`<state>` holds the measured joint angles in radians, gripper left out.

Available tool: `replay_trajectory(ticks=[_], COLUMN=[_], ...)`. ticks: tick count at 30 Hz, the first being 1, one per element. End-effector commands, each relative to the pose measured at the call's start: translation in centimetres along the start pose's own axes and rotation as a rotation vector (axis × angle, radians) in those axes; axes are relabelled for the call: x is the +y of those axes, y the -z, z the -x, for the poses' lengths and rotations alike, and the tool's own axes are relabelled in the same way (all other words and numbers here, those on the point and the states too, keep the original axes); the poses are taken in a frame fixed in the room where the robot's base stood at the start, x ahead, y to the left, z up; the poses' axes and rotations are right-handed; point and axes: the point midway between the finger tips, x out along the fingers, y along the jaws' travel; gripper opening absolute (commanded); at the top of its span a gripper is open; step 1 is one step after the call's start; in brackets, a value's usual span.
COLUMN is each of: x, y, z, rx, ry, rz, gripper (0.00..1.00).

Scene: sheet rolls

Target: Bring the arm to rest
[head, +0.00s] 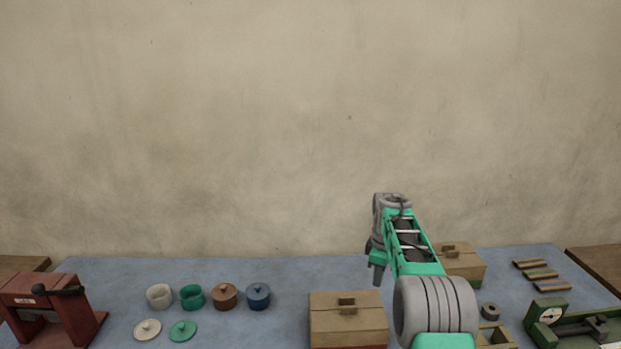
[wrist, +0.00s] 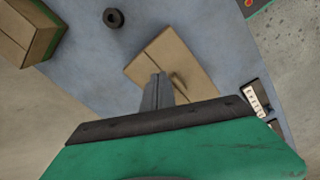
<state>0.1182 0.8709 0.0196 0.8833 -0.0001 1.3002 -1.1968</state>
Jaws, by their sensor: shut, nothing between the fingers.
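My arm, green and grey, reaches up over the right half of the table in the head view. My gripper (head: 377,276) points down at its far end, above the blue table top (head: 110,270). In the wrist view the fingers of my gripper (wrist: 158,80) are closed together and hold nothing. Their tips appear in front of a tan lidded box (wrist: 150,62), apparently above it. Part of the table behind my arm is hidden in the head view.
A tan box (head: 345,322) stands at front centre, another (head: 464,265) right behind my arm. Pots (head: 224,297) and lids (head: 183,331) sit left, near a red press (head: 45,310). A green gauge device (head: 550,325), grey ring (head: 490,311) and wooden strips (head: 540,274) are right.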

Motion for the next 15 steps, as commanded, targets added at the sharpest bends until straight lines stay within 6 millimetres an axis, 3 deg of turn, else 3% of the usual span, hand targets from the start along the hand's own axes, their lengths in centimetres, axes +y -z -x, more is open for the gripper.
replay_trajectory(ticks=[2, 4, 6, 9, 12, 15], x=[-0.1, -1.6, -4.1, -8.4, -13.0, -18.4], y=[0.0, -0.6, -1.6, -3.3, -5.0, -6.8], z=[-1.5, -4.5, -8.0, -11.3, -11.6, -10.1], rx=[0.003, -0.015, -0.053, -0.113, -0.157, -0.181], ry=[-0.007, 0.024, 0.069, 0.12, 0.137, 0.133], rz=[-0.194, -0.379, -0.55, -0.762, -0.951, -1.103], gripper=[0.0, 0.0, 0.0, 0.0, 0.0, 0.0])
